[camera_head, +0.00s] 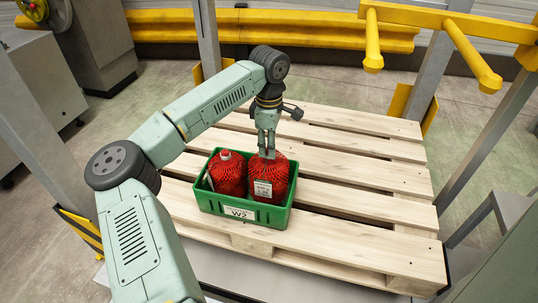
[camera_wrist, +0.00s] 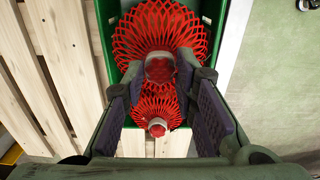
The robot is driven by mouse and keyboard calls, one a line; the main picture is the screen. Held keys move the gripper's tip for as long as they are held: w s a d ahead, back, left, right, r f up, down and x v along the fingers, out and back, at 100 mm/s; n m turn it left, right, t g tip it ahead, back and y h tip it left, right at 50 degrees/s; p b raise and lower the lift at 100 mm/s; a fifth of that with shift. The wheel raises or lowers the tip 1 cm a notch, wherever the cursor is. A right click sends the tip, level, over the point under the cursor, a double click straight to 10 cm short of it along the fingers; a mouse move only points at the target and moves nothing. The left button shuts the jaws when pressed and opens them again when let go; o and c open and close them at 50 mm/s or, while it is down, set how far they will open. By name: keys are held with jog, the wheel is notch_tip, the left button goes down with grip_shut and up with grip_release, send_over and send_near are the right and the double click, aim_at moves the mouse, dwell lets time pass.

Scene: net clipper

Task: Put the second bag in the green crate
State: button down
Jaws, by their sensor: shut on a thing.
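The green crate (camera_head: 241,215) stands on the pallet with two red net bags inside its walls. The left bag (camera_head: 228,176) stands upright with its pale neck clip free. The right bag (camera_head: 271,179), with a white tag, has its top between the fingers of my gripper (camera_head: 267,153). My gripper points down and is shut on this bag's neck. In the wrist view, one larger red bag (camera_wrist: 163,30) has its clip between the fingertips (camera_wrist: 161,72), and a second red bag (camera_wrist: 157,107) shows below it. The crate bottom is hidden, so I cannot tell whether the held bag rests on it.
The wooden pallet (camera_head: 350,182) has bare slats to the right of and behind the crate. Yellow rails and posts (camera_head: 461,50) stand at the upper right. A grey machine (camera_head: 95,40) stands at the upper left.

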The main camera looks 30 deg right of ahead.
jog(key=shift+f, duration=2.1)
jog(key=shift+f, duration=0.1)
jog(key=c, duration=1.3)
grip_release()
notch_tip(320, 180, up, 12)
jog(key=shift+r, duration=0.2)
